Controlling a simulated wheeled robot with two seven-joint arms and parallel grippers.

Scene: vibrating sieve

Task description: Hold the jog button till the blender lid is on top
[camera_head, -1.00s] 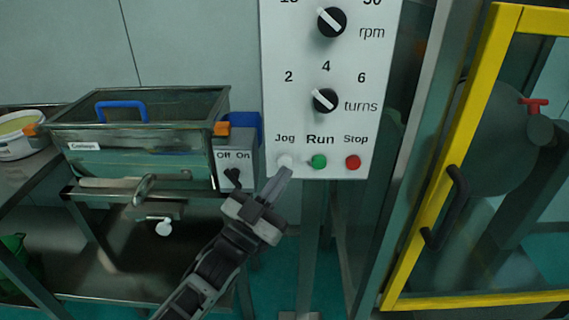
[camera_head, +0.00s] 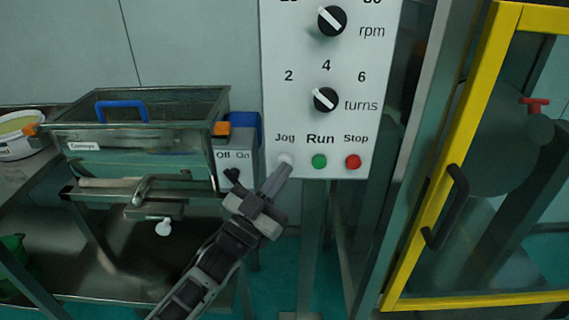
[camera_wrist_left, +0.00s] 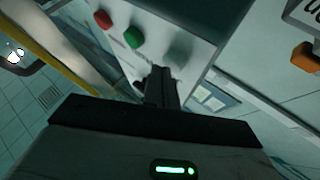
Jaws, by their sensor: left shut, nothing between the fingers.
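The white control panel (camera_head: 350,60) faces me, with a pale jog button (camera_head: 285,158) at its lower left. My left gripper (camera_head: 283,170) is shut and empty, its fingertips at the lower edge of the jog button; I cannot tell whether they press it. I cannot make out which part is the lid. My right gripper is not in view.
The green run button (camera_head: 319,161) and red stop button (camera_head: 353,162) sit close right of the jog button. A glass-sided sieve box (camera_head: 140,150) with an Off/On switch (camera_head: 232,178) stands left. The yellow door frame (camera_head: 455,120) is at right.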

